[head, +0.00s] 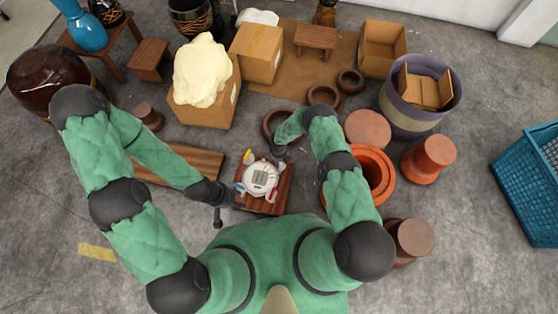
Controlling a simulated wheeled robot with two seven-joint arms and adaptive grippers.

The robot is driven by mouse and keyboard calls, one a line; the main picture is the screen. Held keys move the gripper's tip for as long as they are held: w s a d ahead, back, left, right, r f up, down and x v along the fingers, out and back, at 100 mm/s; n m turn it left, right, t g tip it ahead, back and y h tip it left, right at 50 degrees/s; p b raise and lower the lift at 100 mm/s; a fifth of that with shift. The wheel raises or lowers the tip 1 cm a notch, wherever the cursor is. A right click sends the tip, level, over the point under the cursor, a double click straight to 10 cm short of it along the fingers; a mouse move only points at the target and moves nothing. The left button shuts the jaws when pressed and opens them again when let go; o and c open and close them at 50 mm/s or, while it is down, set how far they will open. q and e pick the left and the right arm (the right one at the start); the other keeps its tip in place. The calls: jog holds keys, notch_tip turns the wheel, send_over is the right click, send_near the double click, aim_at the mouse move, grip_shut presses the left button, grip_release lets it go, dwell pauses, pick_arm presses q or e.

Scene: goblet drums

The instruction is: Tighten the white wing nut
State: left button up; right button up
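A round white drum-like piece (260,178) lies on a small dark wooden stool (271,208) in the middle of the head view. Small coloured parts sit around its rim: a yellow one (247,157), a red one at its lower right and a blue one at its left. I cannot make out which part is the white wing nut. My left gripper (226,195) is at the left edge of the stool, beside the white piece. My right gripper (280,153) is just above and right of the white piece. Both are dark and small, and their fingers are unclear.
A wooden board (185,165) lies left of the stool. Orange-brown clay pots (428,158) stand at right, with a dark ring (277,121) behind. Cardboard boxes (258,50) fill the back. A blue basket (535,190) stands far right.

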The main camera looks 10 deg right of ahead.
grip_shut()
jog(key=shift+m, duration=0.3)
jog(key=m, duration=0.5)
jog(key=shift+w+a, duration=0.1)
jog(key=shift+w, duration=0.05)
jog(key=m, duration=0.6)
jog(key=shift+w, duration=0.15)
jog(key=m, duration=0.3)
jog(key=shift+w+m, duration=0.15)
jog(key=shift+m, duration=0.15)
jog(key=m, duration=0.3)
jog(key=shift+w+m, duration=0.1)
jog(key=shift+m, duration=0.2)
jog(key=m, duration=0.6)
jog(key=shift+d, duration=0.25)
